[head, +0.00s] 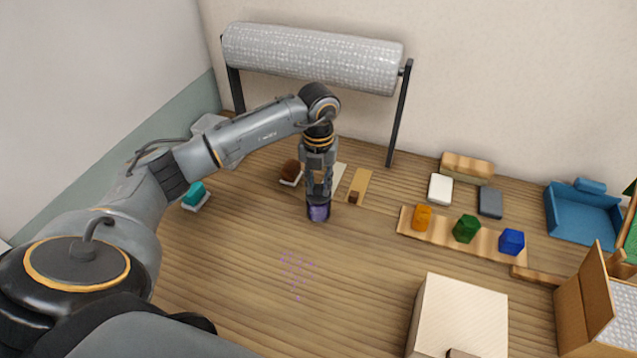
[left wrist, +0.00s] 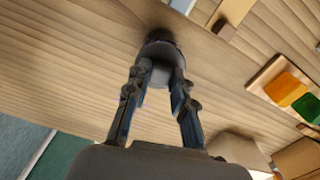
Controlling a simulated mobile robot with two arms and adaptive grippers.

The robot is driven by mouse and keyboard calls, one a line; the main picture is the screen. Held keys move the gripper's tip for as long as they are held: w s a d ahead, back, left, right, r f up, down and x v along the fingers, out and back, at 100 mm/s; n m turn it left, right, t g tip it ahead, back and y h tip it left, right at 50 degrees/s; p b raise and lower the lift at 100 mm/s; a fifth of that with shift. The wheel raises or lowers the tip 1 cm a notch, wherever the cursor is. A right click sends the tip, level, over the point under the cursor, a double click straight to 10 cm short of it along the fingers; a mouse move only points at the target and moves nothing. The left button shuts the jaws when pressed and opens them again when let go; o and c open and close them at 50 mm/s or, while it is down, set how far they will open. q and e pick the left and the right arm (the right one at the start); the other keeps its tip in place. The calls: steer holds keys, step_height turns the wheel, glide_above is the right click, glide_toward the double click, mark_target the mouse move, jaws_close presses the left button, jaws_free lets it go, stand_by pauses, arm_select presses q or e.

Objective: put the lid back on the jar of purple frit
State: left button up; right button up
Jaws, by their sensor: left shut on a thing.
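The jar of purple frit (head: 318,213) stands upright on the wooden table, near the middle of the head view. My left gripper (head: 319,194) points down right over it, its fingers closed in at the jar's top. In the left wrist view, my left gripper (left wrist: 160,78) is shut on a round grey disc, the lid (left wrist: 160,52), with a dark shape just beyond it. The lid is at the jar's mouth; whether it is seated or slightly above, I cannot tell. Purple grains (head: 296,272) lie scattered on the table in front of the jar. My right gripper is not in view.
Orange (head: 422,217), green (head: 466,229) and blue (head: 511,241) pieces stand along a wooden board at right. A pale box (head: 465,310) and an open carton (head: 583,305) are front right. A bubble-wrap roll (head: 310,58) hangs behind. The table's front middle is mostly clear.

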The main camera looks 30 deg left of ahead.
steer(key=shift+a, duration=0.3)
arm_select(q)
steer(key=shift+f, duration=0.1)
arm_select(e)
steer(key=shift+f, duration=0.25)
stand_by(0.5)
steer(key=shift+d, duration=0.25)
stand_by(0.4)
arm_select(q)
steer(key=o, duration=1.4)
steer(key=shift+o, duration=0.2)
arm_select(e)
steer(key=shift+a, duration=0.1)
arm_select(q)
steer(key=shift+r+p, duration=0.3)
steer(key=shift+r, duration=0.4)
steer(key=shift+r+p, duration=1.8)
steer(key=shift+r, duration=1)
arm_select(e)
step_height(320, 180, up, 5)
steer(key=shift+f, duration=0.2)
